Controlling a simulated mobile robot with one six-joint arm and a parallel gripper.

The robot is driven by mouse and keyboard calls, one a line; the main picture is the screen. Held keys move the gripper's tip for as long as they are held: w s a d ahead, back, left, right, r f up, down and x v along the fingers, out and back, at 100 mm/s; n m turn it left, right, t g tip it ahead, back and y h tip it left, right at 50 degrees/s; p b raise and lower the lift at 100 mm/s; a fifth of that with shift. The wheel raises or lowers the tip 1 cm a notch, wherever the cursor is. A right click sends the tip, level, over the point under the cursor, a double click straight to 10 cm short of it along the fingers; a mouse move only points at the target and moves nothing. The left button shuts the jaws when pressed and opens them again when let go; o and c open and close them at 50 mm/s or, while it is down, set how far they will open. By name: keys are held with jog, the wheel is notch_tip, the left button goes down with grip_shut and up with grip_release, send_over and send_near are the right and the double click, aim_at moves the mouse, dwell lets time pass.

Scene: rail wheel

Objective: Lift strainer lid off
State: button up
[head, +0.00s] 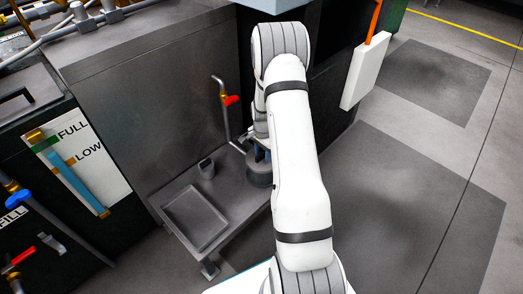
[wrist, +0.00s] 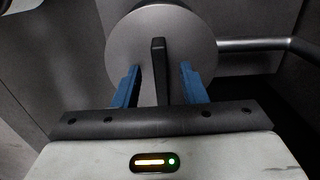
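The strainer lid (wrist: 190,28) is a round grey disc with a dark upright bar handle (wrist: 158,60) across its middle, seen in the wrist view. My gripper (wrist: 160,68) has two blue fingers, one on each side of the handle, with a visible gap on both sides. It is open, and its fingertips overlap the lower part of the lid in the picture. In the head view the strainer (head: 259,175) is a dark round body at the right of the metal shelf. My arm hides much of it and most of my gripper there.
A pipe with a red valve handle (head: 231,100) rises behind the strainer. A horizontal pipe (wrist: 255,44) runs right of the lid.

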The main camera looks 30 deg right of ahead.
grip_shut()
dwell(0.3)
jog(key=c, duration=0.7)
grip_release()
jog(key=shift+r, duration=0.1)
grip_shut()
